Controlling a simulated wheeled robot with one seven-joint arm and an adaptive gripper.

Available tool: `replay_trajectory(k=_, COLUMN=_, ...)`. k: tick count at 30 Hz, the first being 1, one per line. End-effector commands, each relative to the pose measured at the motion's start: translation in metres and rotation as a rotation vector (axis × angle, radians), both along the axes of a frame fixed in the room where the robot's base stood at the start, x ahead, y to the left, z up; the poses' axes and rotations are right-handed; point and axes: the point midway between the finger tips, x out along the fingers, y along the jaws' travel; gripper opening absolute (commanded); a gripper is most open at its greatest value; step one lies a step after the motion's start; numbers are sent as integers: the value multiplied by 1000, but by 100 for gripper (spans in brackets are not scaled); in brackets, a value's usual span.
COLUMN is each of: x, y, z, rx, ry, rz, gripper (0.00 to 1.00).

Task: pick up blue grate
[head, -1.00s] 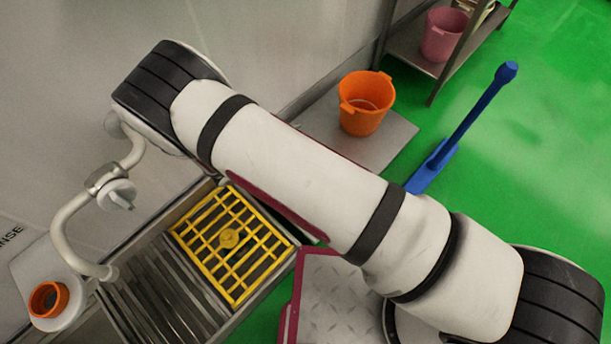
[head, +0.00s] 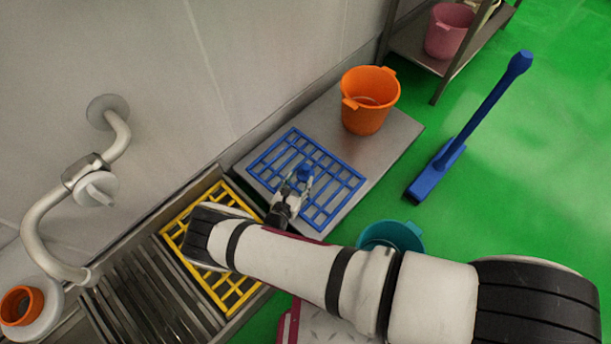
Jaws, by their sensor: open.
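The blue grate (head: 333,207) lies flat on a grey metal platform, with a raised blue knob (head: 305,171) near its middle. My gripper (head: 301,182) is over the middle of the grate, with its open fingers at or around the knob. I cannot tell whether the fingers touch it. My gripper and wrist hide part of the grate's left and near side.
An orange bucket (head: 368,103) stands behind the grate on the metal platform (head: 395,140). A yellow grate (head: 183,228) lies over the drain at the left, partly under my arm. A teal bucket (head: 391,235) and blue broom (head: 468,127) are on the right. A wall pipe (head: 40,225) is at left.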

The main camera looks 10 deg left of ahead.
Motion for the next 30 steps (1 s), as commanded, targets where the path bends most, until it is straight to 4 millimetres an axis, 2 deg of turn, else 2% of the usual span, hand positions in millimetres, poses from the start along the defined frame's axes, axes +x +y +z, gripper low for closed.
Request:
replay_trajectory(k=3, x=15, y=-4, z=-6, rx=1, ry=0, rz=-1, gripper=51)
replay_trajectory(k=11, x=28, y=-7, z=-9, rx=1, ry=-1, rz=0, gripper=51)
replay_trajectory(k=21, x=68, y=-17, z=-21, rx=1, ry=0, rz=-3, gripper=51)
replay_trajectory(k=28, x=71, y=-17, z=-20, rx=1, ry=0, rz=-1, gripper=51)
replay_trajectory(k=29, x=71, y=-17, z=-20, rx=1, ry=0, rz=-1, gripper=48)
replay_trajectory(k=30, x=71, y=-17, z=-20, rx=1, ry=0, rz=-1, gripper=39)
